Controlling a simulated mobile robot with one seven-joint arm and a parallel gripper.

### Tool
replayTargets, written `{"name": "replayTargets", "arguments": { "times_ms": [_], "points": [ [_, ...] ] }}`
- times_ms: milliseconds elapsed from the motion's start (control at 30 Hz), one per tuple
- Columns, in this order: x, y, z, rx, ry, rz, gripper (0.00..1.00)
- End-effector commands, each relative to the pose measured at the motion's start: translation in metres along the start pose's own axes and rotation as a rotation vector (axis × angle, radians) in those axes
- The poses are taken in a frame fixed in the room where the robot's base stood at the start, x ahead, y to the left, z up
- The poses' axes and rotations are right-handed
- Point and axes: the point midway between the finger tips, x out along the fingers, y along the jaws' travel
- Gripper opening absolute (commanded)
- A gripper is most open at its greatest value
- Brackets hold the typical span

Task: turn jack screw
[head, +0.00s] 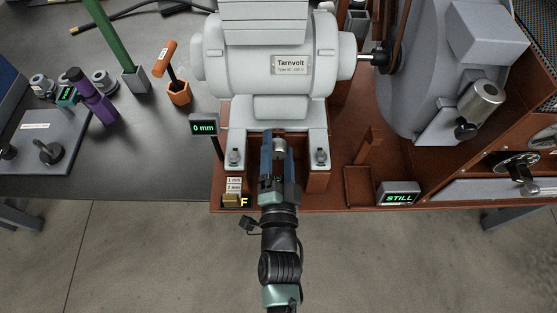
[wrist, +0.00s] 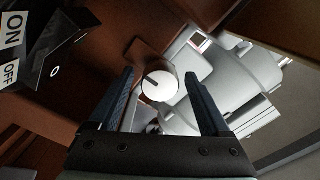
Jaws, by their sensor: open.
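The jack screw's round pale head (wrist: 160,84), with a dark slot mark, shows in the wrist view between the two blue fingers of my gripper (wrist: 158,76). There is visible space on both sides of it. In the head view my gripper (head: 276,146) is open below the grey Tarnvolt motor (head: 268,62), and the screw head (head: 279,147) shows between its fingertips. I cannot tell how deep the screw head sits between the fingers. A small display (head: 204,127) left of the gripper reads 0 mm.
The motor's two bolted feet (head: 235,157) flank my gripper. Labelled shims (head: 233,184) lie at the front left. A display reading STILL (head: 397,196) stands right. The orange T-handled tool (head: 168,58) and purple tool (head: 91,98) are on the dark bench at left.

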Motion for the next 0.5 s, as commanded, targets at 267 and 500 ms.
{"name": "replayTargets", "arguments": {
  "times_ms": [267, 500],
  "points": [
    [-0.038, 0.001, 0.001, 0.000, -0.004, 0.003, 0.81],
    [-0.086, 0.001, 0.001, 0.000, -0.005, 0.005, 0.81]
  ]
}}
